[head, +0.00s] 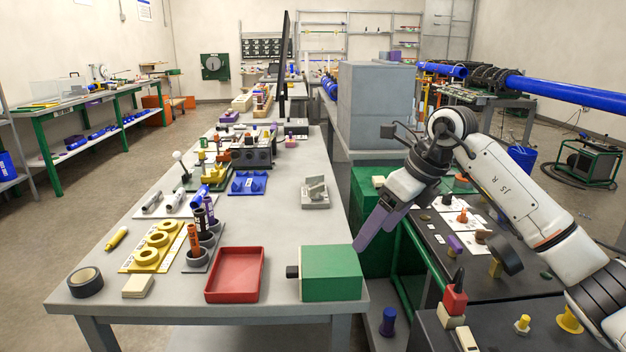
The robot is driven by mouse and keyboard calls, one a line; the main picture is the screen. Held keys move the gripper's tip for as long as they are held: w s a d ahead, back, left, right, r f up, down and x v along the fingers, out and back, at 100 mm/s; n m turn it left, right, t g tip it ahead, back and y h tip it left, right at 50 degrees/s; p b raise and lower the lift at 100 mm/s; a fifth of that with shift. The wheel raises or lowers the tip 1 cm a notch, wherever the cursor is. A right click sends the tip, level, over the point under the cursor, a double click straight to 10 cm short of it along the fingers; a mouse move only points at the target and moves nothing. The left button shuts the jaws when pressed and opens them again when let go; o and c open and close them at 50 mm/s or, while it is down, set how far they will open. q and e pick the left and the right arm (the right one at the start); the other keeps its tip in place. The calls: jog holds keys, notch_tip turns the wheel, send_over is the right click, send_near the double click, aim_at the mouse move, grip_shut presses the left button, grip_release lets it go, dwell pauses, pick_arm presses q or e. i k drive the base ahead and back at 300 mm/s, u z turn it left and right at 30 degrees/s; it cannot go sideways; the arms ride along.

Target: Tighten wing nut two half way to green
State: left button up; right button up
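My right arm comes in from the right, and its gripper with purple fingers (372,232) points down and left. It hangs in the air between the long grey table (230,318) and the dark-topped cart (430,212). The fingers overlap in this view, so the gap between them is hidden, and nothing shows held. On the cart, white cards carry small parts, including an orange-brown piece (462,216) and a purple piece (454,243). I cannot tell which part, if any, is wing nut two, nor make out a green mark for it. My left gripper is out of view.
A green box (331,273) and a red tray (236,275) stand at the table's near edge. A large grey cabinet (375,108) stands behind the gripper. A red-topped tool (454,298) and yellow knobs (569,320) stand at the near right.

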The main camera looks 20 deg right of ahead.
aim_at(314, 193)
jog(key=i, duration=1.25)
